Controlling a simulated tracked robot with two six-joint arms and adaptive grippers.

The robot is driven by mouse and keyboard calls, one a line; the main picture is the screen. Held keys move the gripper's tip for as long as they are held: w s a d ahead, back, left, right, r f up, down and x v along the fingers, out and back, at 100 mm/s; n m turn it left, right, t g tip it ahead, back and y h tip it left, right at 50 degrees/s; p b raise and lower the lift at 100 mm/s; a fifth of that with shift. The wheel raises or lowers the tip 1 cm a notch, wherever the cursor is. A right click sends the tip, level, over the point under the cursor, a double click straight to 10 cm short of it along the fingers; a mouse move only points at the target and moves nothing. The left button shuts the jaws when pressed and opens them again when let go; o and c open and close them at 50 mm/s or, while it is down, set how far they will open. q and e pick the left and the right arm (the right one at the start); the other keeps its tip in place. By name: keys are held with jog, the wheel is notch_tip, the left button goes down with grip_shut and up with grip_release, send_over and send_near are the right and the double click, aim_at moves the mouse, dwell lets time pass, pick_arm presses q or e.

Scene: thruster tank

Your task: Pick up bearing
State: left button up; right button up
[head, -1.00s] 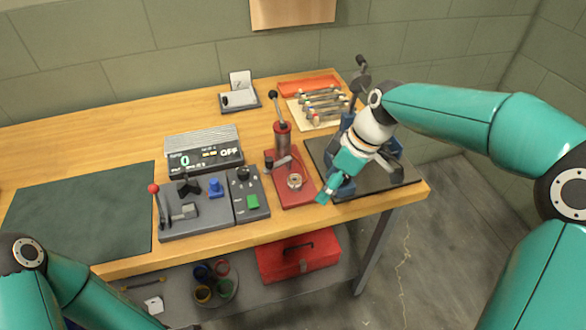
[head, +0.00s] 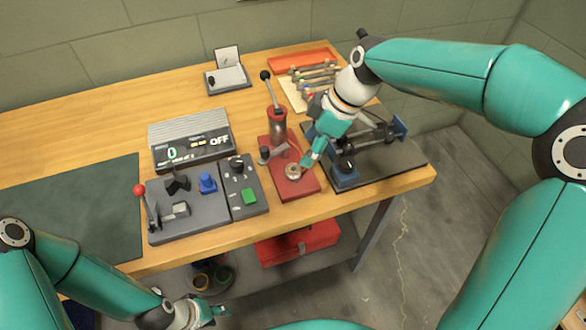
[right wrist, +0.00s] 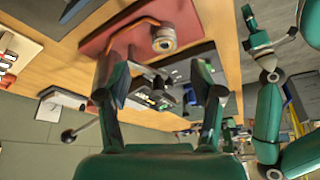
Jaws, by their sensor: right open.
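The bearing, a small silver ring (head: 293,171), sits on the red base plate (head: 298,190) of a press with a black-knobbed lever. It also shows in the right wrist view (right wrist: 164,38), just beyond the fingertips. My right gripper (head: 306,164) is close beside the bearing, on its right in the head view. Its two fingers (right wrist: 160,76) are spread with nothing between them. My left gripper (head: 216,311) hangs low in front of the bench, far from the bearing; its finger opening is too small to tell.
A blue-and-black fixture (head: 345,175) on a dark mat stands right of the press. A grey control panel (head: 190,212) with a red-knobbed lever stands left of it. A display box (head: 190,152) reads OFF. The dark green mat (head: 75,210) is bare.

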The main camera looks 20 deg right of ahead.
aim_at(294, 168)
jog(key=shift+s+a+p+x, duration=0.1)
jog(key=shift+p+x, duration=0.15)
jog(key=shift+x, duration=1.5)
jog(key=shift+s+a+p+x, duration=0.1)
jog(key=shift+s+p+x, duration=0.1)
jog(key=shift+x, duration=1.55)
grip_shut()
jog(key=shift+r, duration=0.1)
jog(key=shift+r, duration=0.15)
